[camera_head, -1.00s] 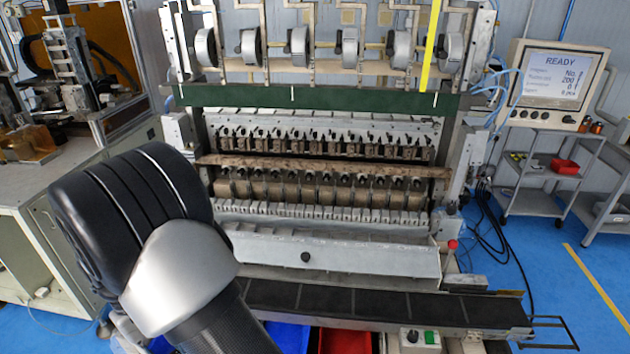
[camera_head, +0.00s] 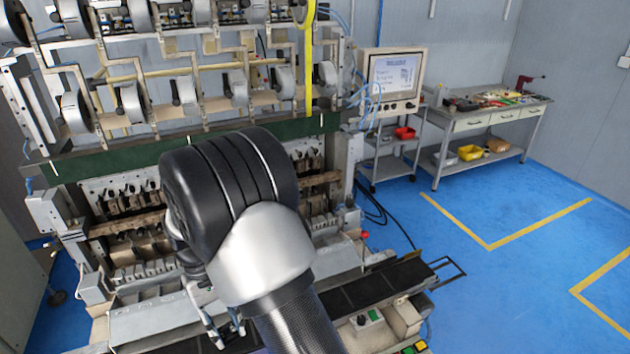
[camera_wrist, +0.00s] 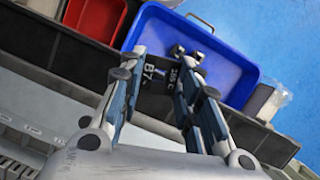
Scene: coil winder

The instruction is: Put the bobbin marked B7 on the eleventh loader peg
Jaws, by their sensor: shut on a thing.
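My gripper (camera_wrist: 160,58) is shut on a dark bobbin marked B7 (camera_wrist: 153,76), which shows between the two fingers in the wrist view. A second label beside the B7 mark is turned sideways. In the head view, the fingers of my gripper (camera_head: 222,328) show low beside my arm, over the black front ledge (camera_head: 345,297); the bobbin cannot be made out there. The coil winder (camera_head: 125,225) stands behind my arm. My arm covers the middle of its rows, so I cannot pick out the eleventh loader peg.
A blue bin (camera_wrist: 215,48) and a red bin (camera_wrist: 92,18) lie beneath my gripper in the wrist view. A red-knobbed lever (camera_head: 365,235) stands at the machine's right end. A screen (camera_head: 392,78) and a workbench (camera_head: 490,115) are further back. Blue floor at right is open.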

